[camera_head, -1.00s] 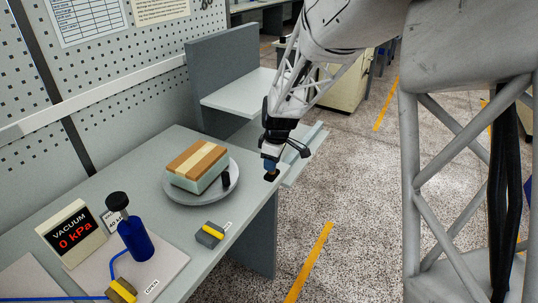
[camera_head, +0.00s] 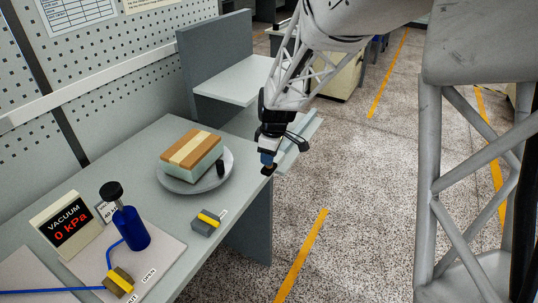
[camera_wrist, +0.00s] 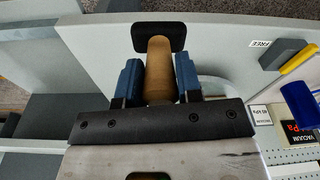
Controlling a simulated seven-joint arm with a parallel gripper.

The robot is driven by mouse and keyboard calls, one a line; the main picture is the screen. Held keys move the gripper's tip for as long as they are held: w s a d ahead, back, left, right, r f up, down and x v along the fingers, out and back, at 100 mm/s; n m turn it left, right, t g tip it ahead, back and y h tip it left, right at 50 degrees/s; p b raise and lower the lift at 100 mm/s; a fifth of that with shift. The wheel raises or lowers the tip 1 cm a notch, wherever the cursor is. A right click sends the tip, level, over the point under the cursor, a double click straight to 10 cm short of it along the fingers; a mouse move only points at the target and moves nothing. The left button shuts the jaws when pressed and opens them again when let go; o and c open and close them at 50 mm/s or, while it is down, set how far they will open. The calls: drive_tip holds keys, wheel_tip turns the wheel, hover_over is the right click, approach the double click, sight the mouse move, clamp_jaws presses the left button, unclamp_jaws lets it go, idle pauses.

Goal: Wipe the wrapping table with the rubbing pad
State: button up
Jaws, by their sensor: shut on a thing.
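The wrapping table appears to be the grey bench top (camera_head: 140,145); its surface also shows in the wrist view (camera_wrist: 95,45). My gripper (camera_head: 267,155) is over the bench's right edge, near its far corner. In the wrist view its two blue fingers (camera_wrist: 158,80) are shut on the tan handle of the rubbing pad (camera_wrist: 159,62). The pad's dark flat end (camera_wrist: 159,37) points away from the wrist, and shows as a small dark tip in the head view (camera_head: 268,169). I cannot tell whether the pad touches the bench.
A round grey plate (camera_head: 227,176) holds a striped block (camera_head: 192,156) and a small black piece left of my gripper. A grey block with a yellow bar (camera_head: 206,223), a blue bottle (camera_head: 131,232) and a vacuum gauge (camera_head: 69,228) stand nearer. Bare bench lies behind the plate.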

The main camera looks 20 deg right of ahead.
drive_tip(key=o, duration=0.5)
drive_tip(key=c, duration=0.3)
drive_tip(key=w+a+r, duration=0.6)
drive_tip(key=a+r, duration=0.1)
drive_tip(key=a, duration=0.3)
drive_tip(key=w+a+r, duration=0.7)
drive_tip(key=a+r, duration=0.1)
drive_tip(key=a, duration=0.2)
drive_tip(key=shift+w+a, duration=0.25)
drive_tip(key=shift+a, duration=0.15)
